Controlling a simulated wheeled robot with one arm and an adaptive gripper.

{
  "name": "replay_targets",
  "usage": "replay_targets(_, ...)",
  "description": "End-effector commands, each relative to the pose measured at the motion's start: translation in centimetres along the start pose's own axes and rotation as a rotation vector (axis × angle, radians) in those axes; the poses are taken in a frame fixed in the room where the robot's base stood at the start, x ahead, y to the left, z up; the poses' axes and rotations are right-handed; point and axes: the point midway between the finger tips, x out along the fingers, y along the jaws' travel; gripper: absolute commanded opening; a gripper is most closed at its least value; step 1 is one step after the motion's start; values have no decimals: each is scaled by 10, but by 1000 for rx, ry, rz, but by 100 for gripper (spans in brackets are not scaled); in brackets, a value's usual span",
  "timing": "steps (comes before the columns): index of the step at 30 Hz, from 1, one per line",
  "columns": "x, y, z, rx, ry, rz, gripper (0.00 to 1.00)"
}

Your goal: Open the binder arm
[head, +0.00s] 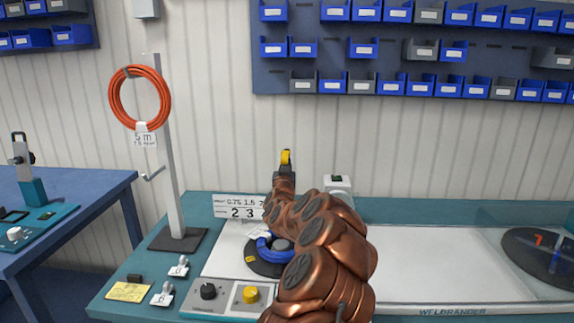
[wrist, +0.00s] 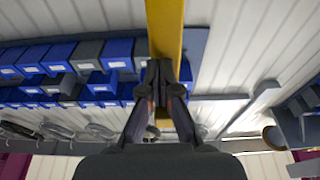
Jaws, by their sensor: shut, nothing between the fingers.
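The binder arm shows as a yellow upright piece (head: 286,157) above the back of the teal bench in the head view. In the wrist view it is a long yellow bar (wrist: 165,28) running from the top edge down behind my fingers. My gripper (wrist: 160,72) is shut and empty, with its fingertips in front of the bar. I cannot tell whether they touch it. In the head view my gripper (head: 284,173) is small and dark, just below the yellow piece. My copper arm hides the base of the binder arm.
A blue cable coil (head: 270,249) sits on a dark round plate, partly behind my arm. A post (head: 170,150) with an orange coil (head: 140,69) is on the left.

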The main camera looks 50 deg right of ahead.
Motion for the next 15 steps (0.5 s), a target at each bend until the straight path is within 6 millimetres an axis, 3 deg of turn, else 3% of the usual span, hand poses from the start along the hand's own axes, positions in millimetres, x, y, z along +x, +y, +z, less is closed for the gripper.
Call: replay_targets(15, -48, 0, 0, 2, -1, -1, 0)
